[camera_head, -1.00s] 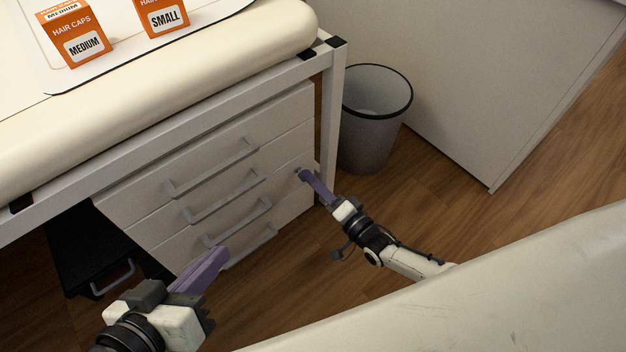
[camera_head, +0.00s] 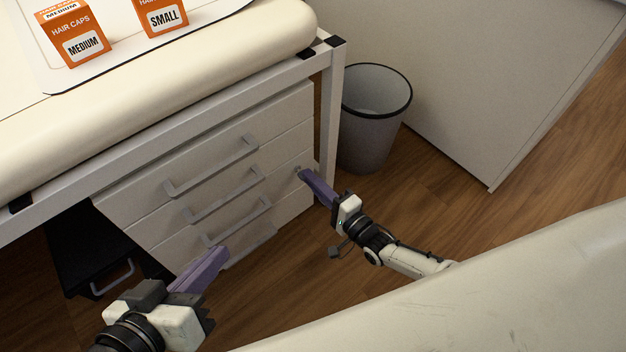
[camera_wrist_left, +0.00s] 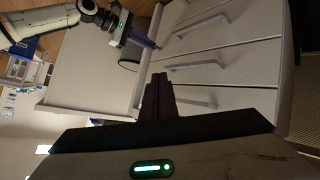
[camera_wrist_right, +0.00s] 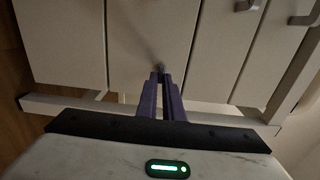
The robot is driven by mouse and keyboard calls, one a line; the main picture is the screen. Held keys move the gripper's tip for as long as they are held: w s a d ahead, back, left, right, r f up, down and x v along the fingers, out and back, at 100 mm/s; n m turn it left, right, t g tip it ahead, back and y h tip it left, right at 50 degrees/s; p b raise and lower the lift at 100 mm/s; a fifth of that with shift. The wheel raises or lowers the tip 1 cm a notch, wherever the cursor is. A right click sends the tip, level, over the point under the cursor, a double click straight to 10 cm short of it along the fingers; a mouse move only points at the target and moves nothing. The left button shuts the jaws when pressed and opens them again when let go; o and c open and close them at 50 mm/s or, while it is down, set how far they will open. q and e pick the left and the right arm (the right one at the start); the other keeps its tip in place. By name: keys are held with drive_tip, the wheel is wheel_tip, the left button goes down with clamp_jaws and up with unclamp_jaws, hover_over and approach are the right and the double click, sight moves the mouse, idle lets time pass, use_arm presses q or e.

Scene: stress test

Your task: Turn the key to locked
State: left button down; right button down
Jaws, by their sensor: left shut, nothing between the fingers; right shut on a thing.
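The key (camera_wrist_right: 160,69) is a small grey piece at the front of the drawer unit (camera_head: 290,145), near its right edge. My right gripper (camera_head: 303,174) is shut on it, and in the right wrist view the purple fingers (camera_wrist_right: 161,82) close around it. Most of the key is hidden by the fingers, so I cannot tell how far it is turned. My left gripper (camera_head: 222,252) is shut and empty, in front of the lower drawers. Its fingers also show in the left wrist view (camera_wrist_left: 158,78).
Drawer handles (camera_head: 212,168) stick out left of the key. A table leg (camera_head: 329,130) and a waste bin (camera_head: 375,125) stand to its right. Boxes of hair caps (camera_head: 75,35) stand on the padded table above. Open wooden floor (camera_head: 460,205) lies at the right.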

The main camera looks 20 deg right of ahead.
drive_tip(key=c, duration=1.9)
unclamp_jaws()
